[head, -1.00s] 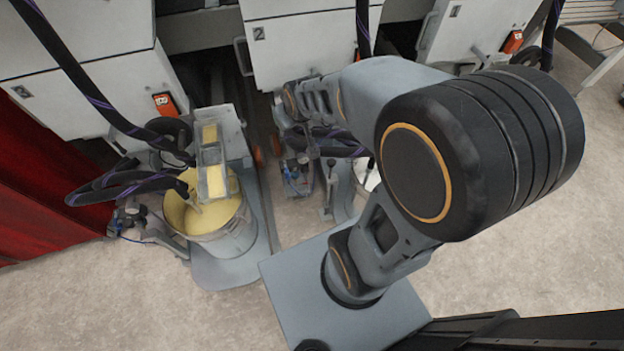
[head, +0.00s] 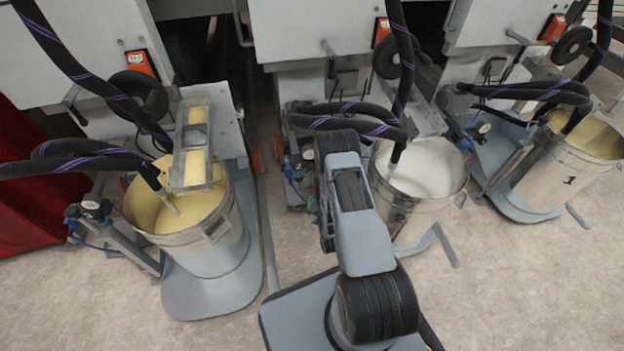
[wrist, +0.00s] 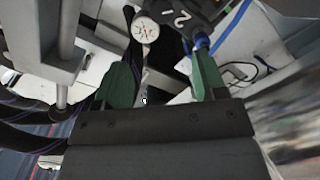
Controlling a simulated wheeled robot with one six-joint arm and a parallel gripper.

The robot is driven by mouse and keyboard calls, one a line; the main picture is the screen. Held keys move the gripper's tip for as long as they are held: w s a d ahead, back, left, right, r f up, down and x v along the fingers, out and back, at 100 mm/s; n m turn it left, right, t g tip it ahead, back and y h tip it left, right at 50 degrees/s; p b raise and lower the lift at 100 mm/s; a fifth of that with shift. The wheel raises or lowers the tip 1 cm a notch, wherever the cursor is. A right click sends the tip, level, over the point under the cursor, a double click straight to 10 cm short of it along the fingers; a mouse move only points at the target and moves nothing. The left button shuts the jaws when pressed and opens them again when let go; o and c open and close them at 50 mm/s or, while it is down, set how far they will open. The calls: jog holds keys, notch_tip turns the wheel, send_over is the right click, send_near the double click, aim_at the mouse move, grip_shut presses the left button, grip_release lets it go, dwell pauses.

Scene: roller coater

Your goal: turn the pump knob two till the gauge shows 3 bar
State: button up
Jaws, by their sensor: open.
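In the wrist view, pump knob two (wrist: 188,17) is a dark part marked with a white 2 at the top of the picture, partly cut off by the edge. The pressure gauge (wrist: 146,28), a small round white dial, sits just left of it. Its needle is too small to read. My gripper (wrist: 162,62) has two green fingers spread apart with nothing held between them. Gauge and knob lie beyond the fingertips; I cannot tell whether anything touches. In the head view my arm stands at the middle pump and hides the gripper and most of that pump.
A middle bucket of white liquid (head: 425,165) stands just right of my arm, with black hoses (head: 345,118) above. A bucket of yellow liquid (head: 210,235) stands left, another bucket marked 1 (head: 550,172) right. The front floor (head: 530,290) is clear.

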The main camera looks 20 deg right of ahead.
aim_at(312, 171)
jog(key=w+d+b, duration=0.1)
jog(key=w, duration=0.3)
jog(key=w+d+b, duration=0.1)
jog(key=w+b, duration=0.1)
jog(key=w, duration=0.2)
jog(key=w+f+b, duration=0.1)
jog(key=w, duration=0.3)
jog(key=shift+w+d+b, duration=0.35)
jog(key=shift+w+d, duration=0.05)
jog(key=shift+c, duration=0.3)
jog(key=c, duration=0.9)
jog(key=shift+o, duration=0.2)
